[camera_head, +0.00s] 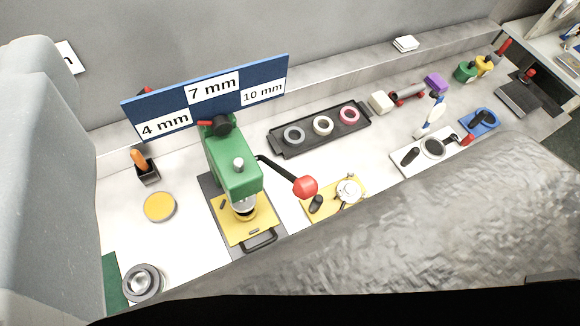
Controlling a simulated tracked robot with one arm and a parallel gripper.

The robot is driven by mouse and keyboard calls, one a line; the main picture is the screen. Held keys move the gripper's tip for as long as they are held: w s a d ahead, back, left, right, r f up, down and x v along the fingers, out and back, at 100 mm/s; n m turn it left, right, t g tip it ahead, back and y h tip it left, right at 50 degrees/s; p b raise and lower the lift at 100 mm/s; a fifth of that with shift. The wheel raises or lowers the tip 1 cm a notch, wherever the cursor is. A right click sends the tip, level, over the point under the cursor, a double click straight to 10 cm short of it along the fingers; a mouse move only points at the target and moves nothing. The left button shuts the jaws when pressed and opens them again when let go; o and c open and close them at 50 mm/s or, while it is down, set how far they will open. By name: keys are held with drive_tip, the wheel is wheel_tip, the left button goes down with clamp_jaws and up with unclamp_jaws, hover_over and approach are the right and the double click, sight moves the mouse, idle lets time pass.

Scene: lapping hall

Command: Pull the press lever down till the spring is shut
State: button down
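A green press (236,170) stands on the bench left of the middle, on a dark base with a yellow plate (236,229). Its black lever arm reaches out to the right and slopes down to a red ball knob (305,187). Under the press head is a pale ring-like part that may be the spring (244,206); it is too small to tell how far it is squeezed. No gripper fingers can be made out in this view. Large grey shapes at the left edge and lower right block part of the bench.
A blue sign board (205,95) with 4, 7 and 10 mm labels stands behind the press. Right of it are a black tray (318,130) with rings, and a yellow plate (318,212) with a dial gauge (349,190). A yellow disc (160,207) lies left of the press.

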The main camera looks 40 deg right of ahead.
drive_tip(key=shift+s, duration=0.1)
drive_tip(key=m+g+y+p, duration=0.15)
drive_tip(key=g+p, duration=0.35)
drive_tip(key=g, duration=0.7)
hover_over(299, 184)
drive_tip(key=w+d, duration=0.1)
drive_tip(key=d, duration=0.3)
wheel_tip(299, 184, down, 24)
drive_tip(key=shift+n, duration=0.25)
drive_tip(key=shift+w+a+f+p, duration=0.15)
drive_tip(key=shift+a+f, duration=0.25)
drive_tip(key=shift+f, duration=1.8)
drive_tip(key=shift+w+a+f+p, duration=0.1)
drive_tip(key=shift+a+f+p, duration=0.25)
drive_tip(key=shift+f, duration=1.9)
drive_tip(key=shift+w+a+f+p, duration=0.15)
drive_tip(key=shift+a+f, duration=0.3)
drive_tip(key=shift+f, duration=1.75)
